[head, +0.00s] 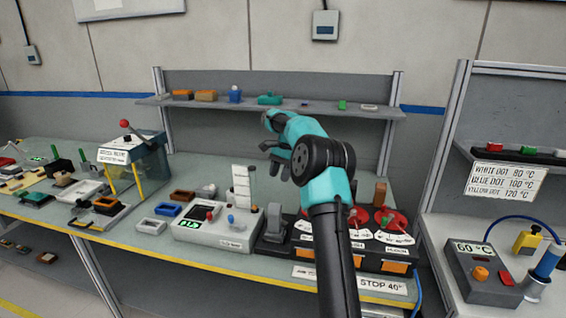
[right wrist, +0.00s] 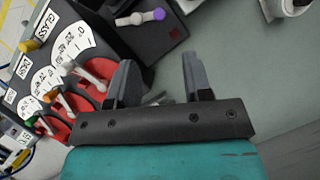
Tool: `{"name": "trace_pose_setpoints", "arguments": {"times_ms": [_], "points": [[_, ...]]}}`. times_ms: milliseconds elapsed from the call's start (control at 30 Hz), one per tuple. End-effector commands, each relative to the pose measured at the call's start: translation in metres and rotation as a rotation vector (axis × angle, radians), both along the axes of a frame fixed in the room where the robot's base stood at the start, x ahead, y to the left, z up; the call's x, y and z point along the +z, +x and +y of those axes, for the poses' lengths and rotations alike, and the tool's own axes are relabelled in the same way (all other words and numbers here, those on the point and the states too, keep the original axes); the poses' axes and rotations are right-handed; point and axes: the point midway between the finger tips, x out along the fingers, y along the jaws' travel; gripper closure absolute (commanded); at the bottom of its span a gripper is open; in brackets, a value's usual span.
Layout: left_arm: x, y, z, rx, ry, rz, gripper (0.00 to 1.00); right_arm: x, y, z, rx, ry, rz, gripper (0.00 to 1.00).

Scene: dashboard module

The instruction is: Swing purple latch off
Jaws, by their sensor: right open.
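The purple latch (right wrist: 158,14) shows near the top of the right wrist view. It is a short pale lever with a purple knob at its right end, lying across a dark block (right wrist: 150,42). My right gripper (right wrist: 158,60) is open with nothing between its fingers; in the picture the latch is beyond and above its fingertips. In the head view the right gripper (head: 267,134) is raised above the bench behind the dashboard module (head: 270,246). I cannot make out the latch in the head view. My left gripper is not in view.
Red dials (right wrist: 87,72) with pale levers stand beside the dark block. In the head view a white module (head: 210,236) is left of the dashboard, and a grey box reading 60 °C (head: 480,284) is right. A shelf (head: 215,106) runs behind. Bare bench lies right in the wrist view.

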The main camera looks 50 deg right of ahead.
Motion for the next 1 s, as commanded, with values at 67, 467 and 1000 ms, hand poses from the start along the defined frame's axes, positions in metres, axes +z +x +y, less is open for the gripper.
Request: {"name": "trace_pose_setpoints", "arguments": {"times_ms": [67,467,1000], "points": [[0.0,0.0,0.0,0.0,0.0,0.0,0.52,0.011,0.0,-0.005,-0.001,-0.001,-0.002,0.54],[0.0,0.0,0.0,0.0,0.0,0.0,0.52,0.042,-0.001,-0.018,0.0,0.0,0.0,0.54],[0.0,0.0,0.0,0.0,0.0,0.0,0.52,0.038,-0.002,-0.017,0.07,0.003,-0.056,0.79]]}}
